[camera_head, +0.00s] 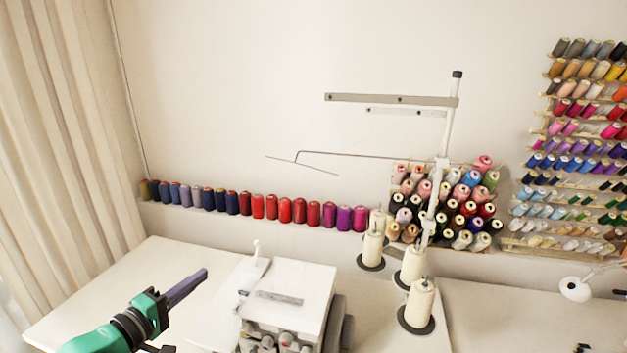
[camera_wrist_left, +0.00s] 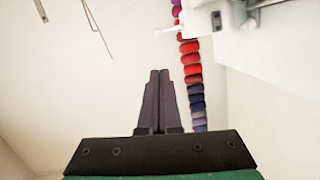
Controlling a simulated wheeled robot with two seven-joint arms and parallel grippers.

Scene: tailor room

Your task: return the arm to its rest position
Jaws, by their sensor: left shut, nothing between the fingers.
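My left gripper (camera_head: 188,287) comes in from the lower left on a green and black arm, held above the white table (camera_head: 88,287). Its dark purple fingers are shut with nothing between them. In the left wrist view the two fingers (camera_wrist_left: 159,76) lie side by side and point toward the wall. A white sewing machine (camera_head: 290,290) stands on the table to the right of the gripper, apart from it. My right gripper does not show clearly in either view.
A thread stand (camera_head: 441,150) with cream cones (camera_head: 419,302) stands right of the machine. A row of coloured spools (camera_head: 258,206) lines the ledge behind. Spool racks (camera_head: 575,150) hang on the right wall. A curtain (camera_head: 55,130) hangs at left. The table's left part is clear.

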